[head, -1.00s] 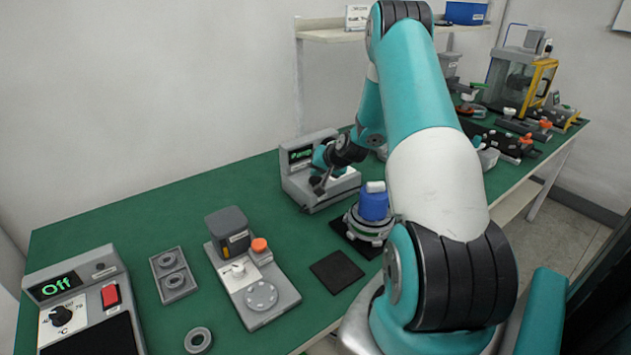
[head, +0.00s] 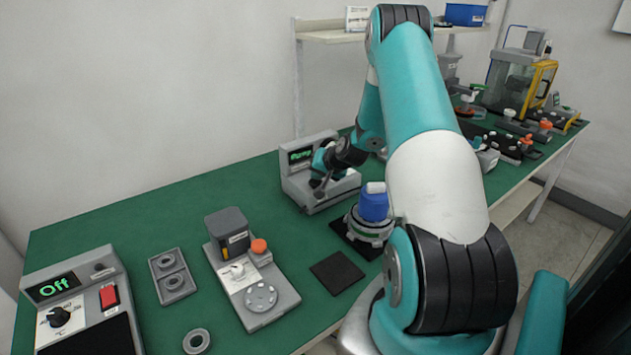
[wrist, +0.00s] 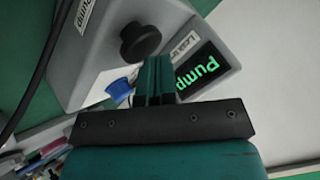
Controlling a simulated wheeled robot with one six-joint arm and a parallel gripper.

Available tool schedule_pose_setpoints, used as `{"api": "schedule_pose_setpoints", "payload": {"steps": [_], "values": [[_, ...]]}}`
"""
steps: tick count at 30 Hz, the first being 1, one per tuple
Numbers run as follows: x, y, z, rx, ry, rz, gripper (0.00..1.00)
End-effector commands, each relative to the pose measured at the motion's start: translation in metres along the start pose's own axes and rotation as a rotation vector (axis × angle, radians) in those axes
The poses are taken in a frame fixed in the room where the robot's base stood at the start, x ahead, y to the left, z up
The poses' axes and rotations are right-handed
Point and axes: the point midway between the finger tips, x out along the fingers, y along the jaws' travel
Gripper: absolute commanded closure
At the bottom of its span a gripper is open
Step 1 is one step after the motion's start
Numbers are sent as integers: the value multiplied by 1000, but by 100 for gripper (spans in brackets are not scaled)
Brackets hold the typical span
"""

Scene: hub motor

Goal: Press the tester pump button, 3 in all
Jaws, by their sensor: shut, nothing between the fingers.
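The tester (head: 325,185) is a grey box on the green bench, with a lit display (head: 300,155). In the wrist view the tester (wrist: 100,60) fills the upper left, and its display (wrist: 198,68) reads "Pump" in green. A black round knob-like button (wrist: 140,40) stands out from its face, near a "Pump" label (wrist: 86,14). My gripper (wrist: 155,62) is shut and empty, its tips close to the black button; I cannot tell whether they touch. A blue part (wrist: 118,90) is partly hidden beside the fingers. In the head view my gripper (head: 322,180) is over the tester.
A blue-topped hub (head: 374,205) stands on a black pad right of the tester. A grey fixture with an orange button (head: 258,246) and a heater unit showing "Off" (head: 55,288) are to the left. A shelf (head: 340,36) is behind. A dark cable (wrist: 40,70) runs past the tester.

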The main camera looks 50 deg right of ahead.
Motion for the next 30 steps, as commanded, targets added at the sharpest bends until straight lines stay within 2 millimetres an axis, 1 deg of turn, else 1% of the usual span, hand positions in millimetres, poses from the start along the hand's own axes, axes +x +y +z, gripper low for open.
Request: {"api": "schedule_pose_setpoints", "payload": {"steps": [30], "values": [[8,6,6,0,-2,1,100]]}}
